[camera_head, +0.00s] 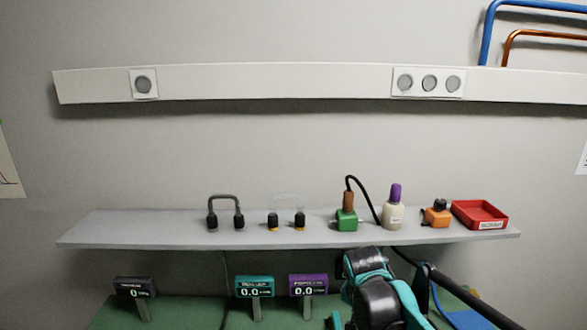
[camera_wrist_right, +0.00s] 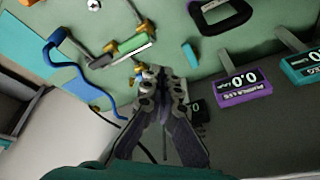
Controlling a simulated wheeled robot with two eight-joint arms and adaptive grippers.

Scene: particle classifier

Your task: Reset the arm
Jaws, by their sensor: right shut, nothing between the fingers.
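My right arm (camera_head: 375,290) shows at the bottom right of the head view, in front of the shelf's front edge. Its fingertips cannot be made out there. In the right wrist view my right gripper (camera_wrist_right: 160,78) is shut and empty, with its fingers together over the green panel (camera_wrist_right: 165,35). My left gripper is in neither view.
The grey shelf (camera_head: 150,228) holds a green block (camera_head: 346,220), a white bottle (camera_head: 393,214), an orange device (camera_head: 437,217) and a red tray (camera_head: 480,214). Below stand a black display (camera_head: 135,287), a teal display (camera_head: 254,286) and a purple display (camera_head: 308,285). A blue tube (camera_wrist_right: 55,65) loops beside my gripper.

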